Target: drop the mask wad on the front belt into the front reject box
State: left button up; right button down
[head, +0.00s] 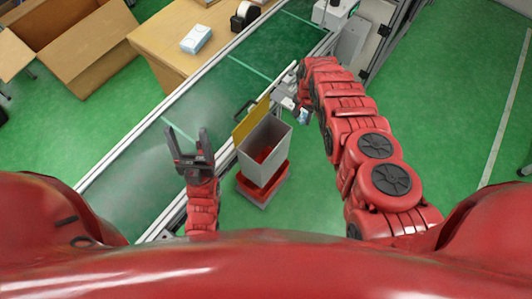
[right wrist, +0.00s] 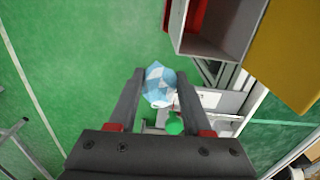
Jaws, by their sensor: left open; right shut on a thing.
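The mask wad (right wrist: 157,82), crumpled and light blue with white, is held between the fingertips of my right gripper (right wrist: 160,92). In the head view the wad (head: 304,117) shows small at the tip of my right gripper (head: 296,107). The front reject box (head: 270,164), a grey-white open bin with red inside, stands beside the belt, left of and nearer than the wad. In the right wrist view the box (right wrist: 222,48) is at the upper right, apart from the wad. My left gripper (head: 188,142) is open and empty over the near part of the front belt (head: 140,172).
A yellow panel (head: 250,122) stands upright at the box's belt side. The belt's metal rail runs close behind it. A wooden table (head: 180,30) holds a blue-white pack (head: 196,39) and a tape roll. Green floor right of the box is clear.

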jog(key=shift+w, duration=0.2)
jog(key=shift+s+a, duration=0.15)
jog(key=shift+s, duration=0.1)
jog(key=shift+w+a, duration=0.15)
jog(key=shift+a, duration=0.05)
dwell(0.6)
jog(key=shift+a, duration=0.5)
dwell(0.7)
jog(key=shift+a, duration=0.1)
